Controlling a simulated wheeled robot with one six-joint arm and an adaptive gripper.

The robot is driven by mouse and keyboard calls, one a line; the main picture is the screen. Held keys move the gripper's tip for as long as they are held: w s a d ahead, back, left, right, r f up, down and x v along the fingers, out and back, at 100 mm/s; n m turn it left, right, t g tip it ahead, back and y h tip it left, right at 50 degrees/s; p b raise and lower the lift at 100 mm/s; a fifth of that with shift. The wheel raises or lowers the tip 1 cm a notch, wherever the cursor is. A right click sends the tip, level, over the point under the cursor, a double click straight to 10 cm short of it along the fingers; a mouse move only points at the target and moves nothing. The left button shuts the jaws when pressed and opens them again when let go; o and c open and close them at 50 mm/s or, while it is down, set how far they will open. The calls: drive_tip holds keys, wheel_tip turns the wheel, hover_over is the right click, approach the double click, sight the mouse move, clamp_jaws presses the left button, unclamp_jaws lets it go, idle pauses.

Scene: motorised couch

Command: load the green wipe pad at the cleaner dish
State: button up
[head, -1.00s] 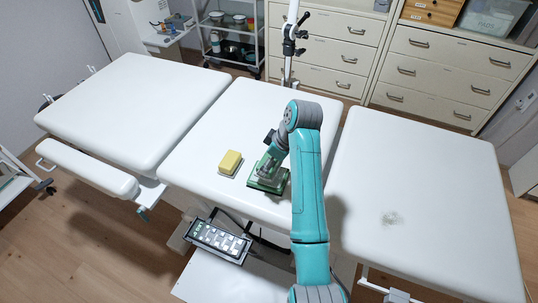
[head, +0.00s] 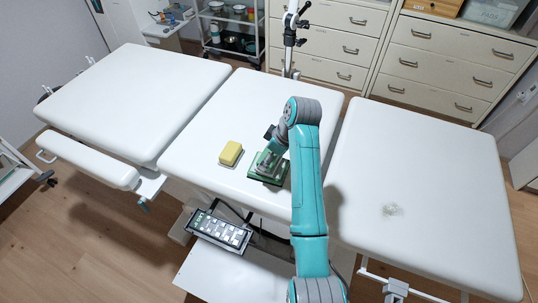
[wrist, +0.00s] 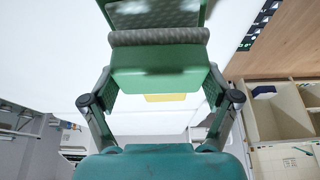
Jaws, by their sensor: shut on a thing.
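The green wipe pad (wrist: 158,72) is between the two fingers of my gripper (wrist: 160,95) in the wrist view, and the gripper is shut on it. A grey ribbed strip runs along the pad's far side, with another green and grey part beyond it. In the head view my gripper (head: 270,160) points down over the couch's middle section, and the green pad (head: 264,179) shows at its tip, low over or on the white surface. The arm partly hides it. I cannot make out a separate cleaner dish for certain.
A yellow block (head: 231,152) on a thin base lies just left of the pad. The couch's right section (head: 440,180) bears a grey smudge (head: 392,209). A keypad (head: 218,232) sits below the front edge. A pole (head: 290,40) stands behind. The left section (head: 140,100) is clear.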

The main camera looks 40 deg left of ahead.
drive_tip(key=shift+f, duration=0.6)
idle(1.4)
drive_tip(key=shift+r, duration=0.1)
drive_tip(key=shift+r, duration=3.5)
drive_tip(key=shift+s, duration=0.1)
